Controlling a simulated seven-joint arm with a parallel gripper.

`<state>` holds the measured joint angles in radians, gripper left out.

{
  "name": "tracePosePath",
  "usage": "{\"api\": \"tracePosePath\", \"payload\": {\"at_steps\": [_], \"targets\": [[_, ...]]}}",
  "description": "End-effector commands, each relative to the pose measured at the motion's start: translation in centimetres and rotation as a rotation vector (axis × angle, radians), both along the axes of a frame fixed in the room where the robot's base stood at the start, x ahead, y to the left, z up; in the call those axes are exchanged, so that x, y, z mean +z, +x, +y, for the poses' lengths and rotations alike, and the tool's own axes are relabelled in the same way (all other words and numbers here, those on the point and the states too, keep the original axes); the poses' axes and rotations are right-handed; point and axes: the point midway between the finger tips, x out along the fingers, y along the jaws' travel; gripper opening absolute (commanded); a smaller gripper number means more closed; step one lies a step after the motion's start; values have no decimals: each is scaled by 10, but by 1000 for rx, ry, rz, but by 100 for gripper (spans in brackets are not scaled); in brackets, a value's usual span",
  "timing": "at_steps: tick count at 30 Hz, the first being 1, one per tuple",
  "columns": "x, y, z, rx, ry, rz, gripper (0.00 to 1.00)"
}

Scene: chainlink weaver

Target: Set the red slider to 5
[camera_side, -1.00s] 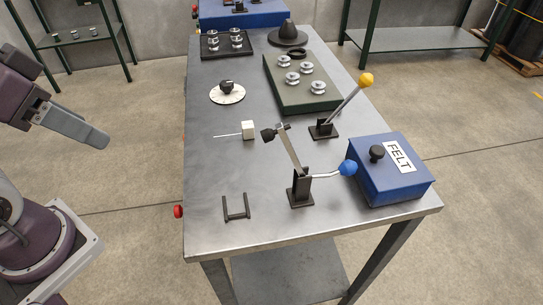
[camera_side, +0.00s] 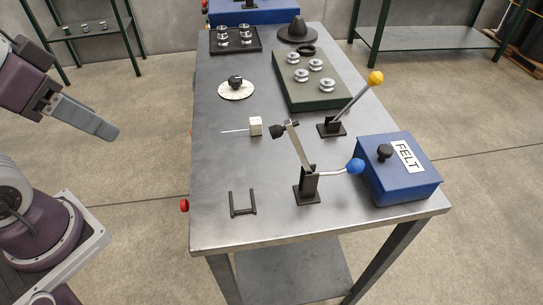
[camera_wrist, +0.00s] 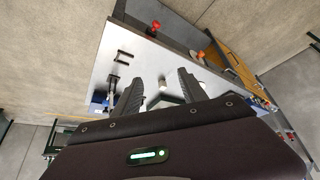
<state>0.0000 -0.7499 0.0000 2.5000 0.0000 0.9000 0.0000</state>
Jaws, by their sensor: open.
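A red knob (camera_side: 184,205) sticks out from the left edge of the metal table in the side view. A red knob also shows at the table edge in the wrist view (camera_wrist: 155,25), with an orange-red knob (camera_wrist: 202,54) farther right. I cannot make out a slider track, a scale or the number 5. My gripper (camera_wrist: 159,78) is open and empty, its two dark fingers apart above the table in the wrist view. In the side view my gripper (camera_side: 112,132) is in the air left of the table, apart from everything.
The table (camera_side: 225,170) holds a white dial (camera_side: 236,91), a white cube (camera_side: 256,126), a black bracket (camera_side: 242,204), a blue-knobbed lever (camera_side: 355,166), a yellow-knobbed lever (camera_side: 375,78), a blue FELT box (camera_side: 400,180) and a green board (camera_side: 310,98) with spools. The table's front left is mostly clear.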

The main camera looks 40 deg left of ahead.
Motion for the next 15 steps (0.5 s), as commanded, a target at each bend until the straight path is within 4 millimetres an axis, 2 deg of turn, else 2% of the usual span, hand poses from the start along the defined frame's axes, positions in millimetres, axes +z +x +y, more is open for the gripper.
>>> {"api": "tracePosePath", "payload": {"at_steps": [5,8,11,15], "targets": [[0,0,0,3,-1,3,50],[-7,5,1,74,-49,85,50],[-24,18,3,276,-177,291,50],[-57,43,10,682,-409,651,50]]}}
